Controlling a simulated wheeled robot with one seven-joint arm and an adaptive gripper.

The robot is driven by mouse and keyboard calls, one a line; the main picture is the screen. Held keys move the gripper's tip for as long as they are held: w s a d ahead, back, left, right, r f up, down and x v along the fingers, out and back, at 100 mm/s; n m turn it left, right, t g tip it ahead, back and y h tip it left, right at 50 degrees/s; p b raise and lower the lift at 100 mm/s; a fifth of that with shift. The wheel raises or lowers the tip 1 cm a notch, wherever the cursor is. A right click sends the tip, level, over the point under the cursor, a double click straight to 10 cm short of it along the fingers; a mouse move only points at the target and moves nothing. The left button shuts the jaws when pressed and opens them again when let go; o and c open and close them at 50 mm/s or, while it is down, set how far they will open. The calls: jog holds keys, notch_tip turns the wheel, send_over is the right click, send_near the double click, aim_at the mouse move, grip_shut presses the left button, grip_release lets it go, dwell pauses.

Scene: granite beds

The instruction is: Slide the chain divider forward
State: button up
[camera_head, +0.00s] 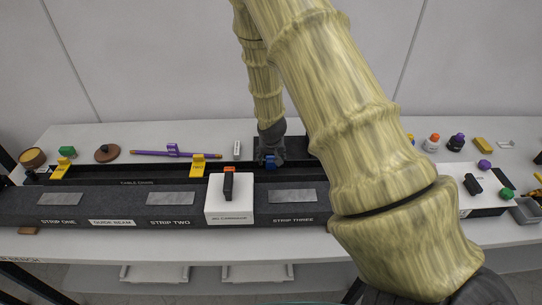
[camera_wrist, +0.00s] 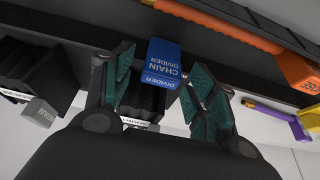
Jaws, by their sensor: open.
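The chain divider (camera_wrist: 162,56) is a blue block with white lettering "CHAIN DIVIDER", in the upper middle of the wrist view. It also shows as a small blue patch (camera_head: 275,160) beneath my gripper in the head view, at the dark long bed (camera_head: 130,196). My gripper (camera_wrist: 160,72) is open. Its two teal-padded fingers stand on either side of the divider in the picture; I cannot tell whether either pad touches it. In the head view my gripper (camera_head: 270,147) points down over the cable trough, and my arm hides part of the bed to the right.
Yellow tags (camera_head: 198,161) stand along the trough. A purple rod-like item (camera_head: 172,151) lies behind it. A white block with an orange-and-black knob (camera_head: 229,205) sits on the bed in front. Small items, including an orange-capped bottle (camera_head: 432,142), stand at the right.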

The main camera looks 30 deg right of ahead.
aim_at(271, 163)
jog(key=shift+s+r, duration=0.1)
jog(key=c, duration=0.4)
grip_shut()
jog(key=shift+s+a+b, duration=0.15)
jog(key=shift+s+a, duration=0.3)
jog(key=shift+s, duration=0.2)
jog(key=shift+s+a+b, duration=0.15)
jog(key=shift+s+a, duration=0.25)
jog(key=shift+s, duration=0.25)
jog(key=shift+o, duration=0.9)
grip_release()
jog(key=shift+o, duration=1.1)
jog(key=shift+s+a, duration=0.1)
jog(key=shift+s, duration=0.05)
